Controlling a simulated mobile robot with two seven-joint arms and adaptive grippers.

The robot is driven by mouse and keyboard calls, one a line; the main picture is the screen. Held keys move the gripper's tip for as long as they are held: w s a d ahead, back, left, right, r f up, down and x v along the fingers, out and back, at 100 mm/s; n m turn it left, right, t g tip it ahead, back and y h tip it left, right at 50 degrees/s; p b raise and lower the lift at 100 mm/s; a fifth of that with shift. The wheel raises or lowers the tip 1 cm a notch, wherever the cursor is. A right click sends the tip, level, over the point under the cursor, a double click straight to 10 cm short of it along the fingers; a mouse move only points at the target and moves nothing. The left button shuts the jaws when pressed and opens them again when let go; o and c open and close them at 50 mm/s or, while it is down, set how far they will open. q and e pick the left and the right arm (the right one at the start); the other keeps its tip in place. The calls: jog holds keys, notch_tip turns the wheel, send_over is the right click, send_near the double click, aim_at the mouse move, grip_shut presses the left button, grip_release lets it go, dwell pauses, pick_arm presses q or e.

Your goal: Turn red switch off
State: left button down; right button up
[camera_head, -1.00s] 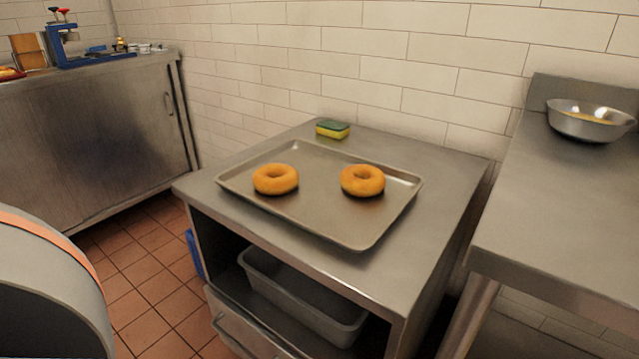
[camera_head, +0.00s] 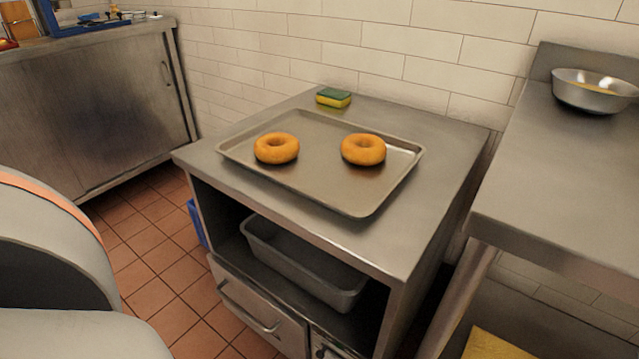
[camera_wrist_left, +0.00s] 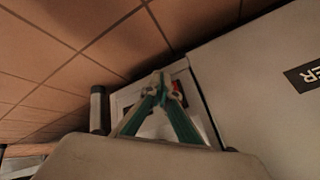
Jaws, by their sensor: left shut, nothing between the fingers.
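In the left wrist view my left gripper (camera_wrist_left: 158,82) has green-sided fingers that meet at their tips, shut and empty. Just behind the tips is a pale framed panel (camera_wrist_left: 126,97). A small red patch (camera_wrist_left: 180,84) shows there beside the fingertips; it may be the red switch, but the fingers hide part of it. I cannot tell whether the fingertips touch it or which way it is set. No red switch is visible in the head view, and neither gripper shows there.
In the head view a tray (camera_head: 330,200) with two bagels (camera_head: 276,148) and a sponge (camera_head: 334,97) sit on a steel cabinet. A metal bowl (camera_head: 592,92) stands on the right counter. In the wrist view a dark cylinder (camera_wrist_left: 98,110) stands left of the panel.

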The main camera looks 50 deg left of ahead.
pick_arm(q)
jog(key=shift+s, duration=0.2)
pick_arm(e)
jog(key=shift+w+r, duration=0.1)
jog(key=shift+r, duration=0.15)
pick_arm(q)
jog(key=s, duration=0.1)
jog(key=s+d+p, duration=0.1)
jog(key=s, duration=0.1)
jog(key=s+r, duration=0.1)
jog(key=s, duration=0.1)
jog(key=shift+d+p, duration=0.15)
jog(key=shift+p, duration=0.2)
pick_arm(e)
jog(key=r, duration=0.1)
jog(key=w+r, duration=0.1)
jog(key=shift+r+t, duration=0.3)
pick_arm(q)
jog(key=shift+w, duration=0.1)
